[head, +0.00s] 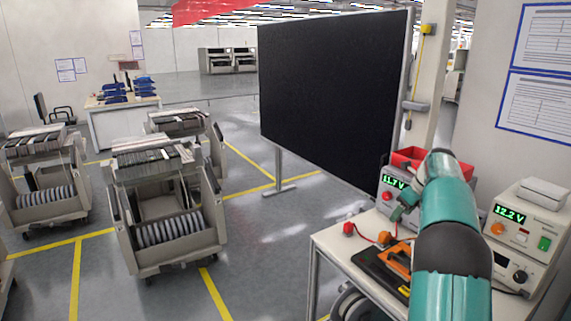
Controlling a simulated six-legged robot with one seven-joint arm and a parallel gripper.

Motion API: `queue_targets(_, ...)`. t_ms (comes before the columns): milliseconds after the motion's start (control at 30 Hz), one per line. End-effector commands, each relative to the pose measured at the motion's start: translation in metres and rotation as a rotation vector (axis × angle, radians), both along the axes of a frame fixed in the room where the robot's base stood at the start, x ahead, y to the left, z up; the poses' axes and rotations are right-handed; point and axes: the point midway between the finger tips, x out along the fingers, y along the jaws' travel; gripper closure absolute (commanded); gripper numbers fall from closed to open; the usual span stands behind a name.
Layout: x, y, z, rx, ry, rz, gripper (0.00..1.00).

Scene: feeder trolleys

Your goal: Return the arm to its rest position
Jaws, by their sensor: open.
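My teal and dark grey arm rises from the lower right of the head view and bends over a bench (330,244). My gripper (398,212) shows small at the arm's far end, above the bench top and in front of a meter reading 11.7 V (392,182). It is open, and I see nothing held in it. The arm's links hide part of the gripper and of the bench behind them.
The bench carries a red bin (408,157), an orange and black tool (396,262) and a power supply reading 12.2 V (513,217). A black board (330,90) stands behind. Feeder trolleys (165,200) stand left; marked floor (250,230) between is clear.

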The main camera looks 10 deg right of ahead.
Motion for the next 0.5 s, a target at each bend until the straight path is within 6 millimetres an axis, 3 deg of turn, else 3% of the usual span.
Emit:
queue_targets(233, -0.029, 0.052, 0.050, -0.117, -0.062, 0.273, 0.44)
queue_targets(500, -0.095, 0.135, 0.097, -0.321, -0.143, 0.745, 0.44)
